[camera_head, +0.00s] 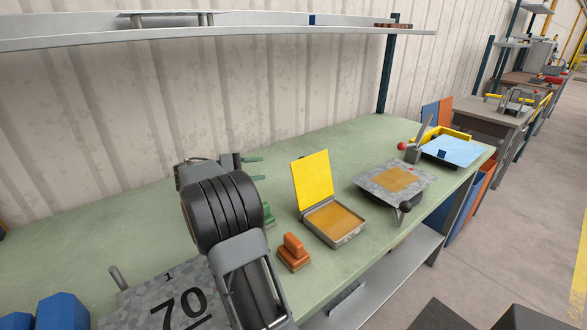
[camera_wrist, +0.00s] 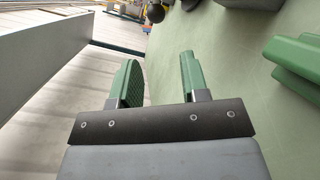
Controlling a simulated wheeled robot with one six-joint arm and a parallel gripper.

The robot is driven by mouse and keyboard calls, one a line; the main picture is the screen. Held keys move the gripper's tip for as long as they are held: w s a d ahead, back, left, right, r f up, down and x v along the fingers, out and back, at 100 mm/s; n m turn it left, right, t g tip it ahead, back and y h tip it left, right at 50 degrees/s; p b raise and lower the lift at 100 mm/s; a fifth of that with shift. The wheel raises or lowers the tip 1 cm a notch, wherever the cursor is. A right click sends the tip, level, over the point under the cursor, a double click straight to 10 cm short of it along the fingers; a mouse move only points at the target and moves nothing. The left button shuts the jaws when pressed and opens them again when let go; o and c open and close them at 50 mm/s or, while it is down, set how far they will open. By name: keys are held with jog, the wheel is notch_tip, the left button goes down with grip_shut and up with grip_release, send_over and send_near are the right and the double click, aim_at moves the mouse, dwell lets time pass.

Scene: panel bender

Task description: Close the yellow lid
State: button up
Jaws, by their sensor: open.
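The yellow lid (camera_head: 312,178) stands open, nearly upright and leaning back a little, at the back edge of a shallow metal box (camera_head: 347,239). The box has an orange-yellow pad inside. My gripper (camera_head: 255,167) is left of the lid, above the bench, with a clear gap between them. Its two green fingers point right, toward the lid side. In the wrist view my gripper (camera_wrist: 158,72) is open with nothing between the fingers. The lid cannot be made out in the wrist view.
An orange stamp (camera_head: 293,252) stands before the box, with a green stamp (camera_head: 268,213) partly hidden by my arm. A grey plate with a lever (camera_head: 405,180) lies to the right. Blue blocks (camera_head: 62,311) sit front left. A shelf (camera_head: 250,29) runs above the green bench (camera_head: 150,215).

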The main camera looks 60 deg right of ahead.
aim_at(303, 161)
jog(key=shift+g, duration=0.3)
jog(key=x, duration=1.4)
jog(key=shift+w+d+r, duration=0.1)
jog(key=shift+w+d, duration=0.05)
jog(key=shift+w, duration=0.1)
grip_shut()
